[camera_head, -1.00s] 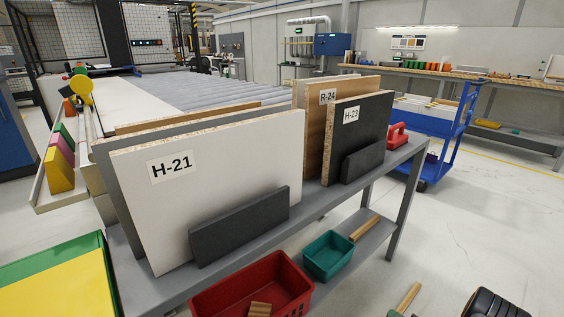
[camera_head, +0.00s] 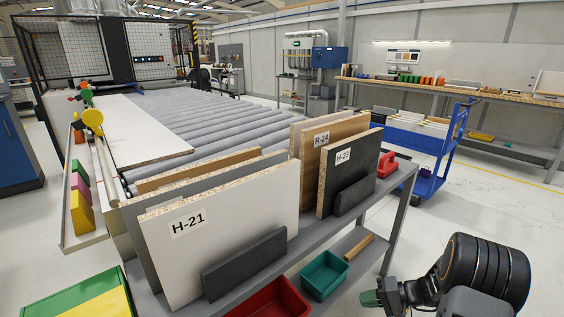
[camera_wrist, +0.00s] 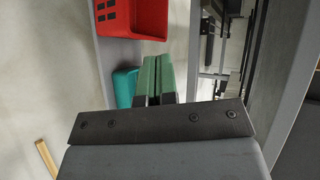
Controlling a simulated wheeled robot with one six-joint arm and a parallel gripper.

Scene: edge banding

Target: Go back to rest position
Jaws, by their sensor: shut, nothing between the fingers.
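My gripper (camera_head: 374,298) shows at the lower right of the head view, beside the front of the grey bench. In the wrist view, its two green fingers (camera_wrist: 158,78) are together with nothing between them. The fingers lie beside the teal bin (camera_wrist: 124,86) and the red bin (camera_wrist: 135,18). No contact with them can be made out.
The grey bench (camera_head: 385,225) holds panels labelled H-21 (camera_head: 240,215), R-24 (camera_head: 308,165) and H-23 (camera_head: 350,165). Its lower shelf carries the red bin (camera_head: 262,300) and teal bin (camera_head: 325,274). A blue cart (camera_head: 430,185) stands beyond. The floor at right is clear.

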